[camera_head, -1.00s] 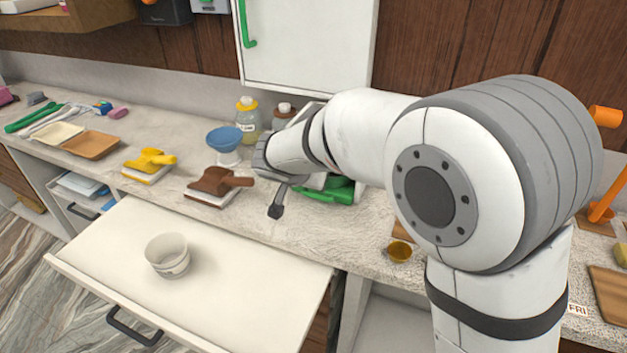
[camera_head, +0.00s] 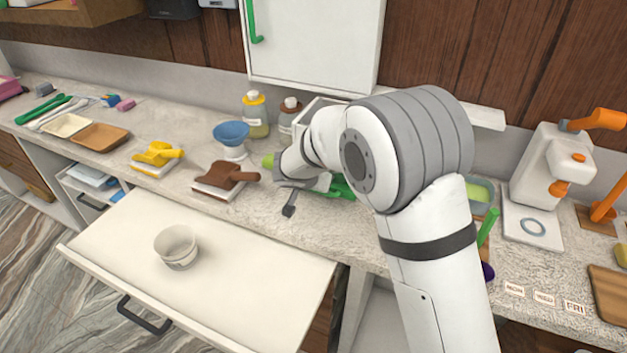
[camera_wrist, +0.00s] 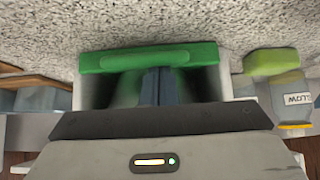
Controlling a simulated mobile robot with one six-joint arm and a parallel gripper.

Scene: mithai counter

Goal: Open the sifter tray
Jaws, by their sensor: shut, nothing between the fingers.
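The sifter tray's green front (camera_wrist: 150,56) shows in the wrist view, with pale side walls and a dark gap behind the front. My gripper (camera_wrist: 158,78) is shut and empty. Its dark fingers lie over that gap, with their tips close to the inner edge of the green front; I cannot tell whether they touch it. In the head view a bit of green (camera_head: 342,187) shows beside my wrist, and a white housing (camera_head: 312,112) stands behind. My arm hides most of the sifter and the fingertips there.
A wide white drawer (camera_head: 125,228) stands pulled out below the counter, with a white cup (camera_head: 176,246) on it. Brown (camera_head: 226,176) and yellow (camera_head: 158,154) tools, a blue bowl (camera_head: 231,135) and bottles (camera_head: 255,114) stand left of my wrist. A white machine (camera_head: 545,170) stands right.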

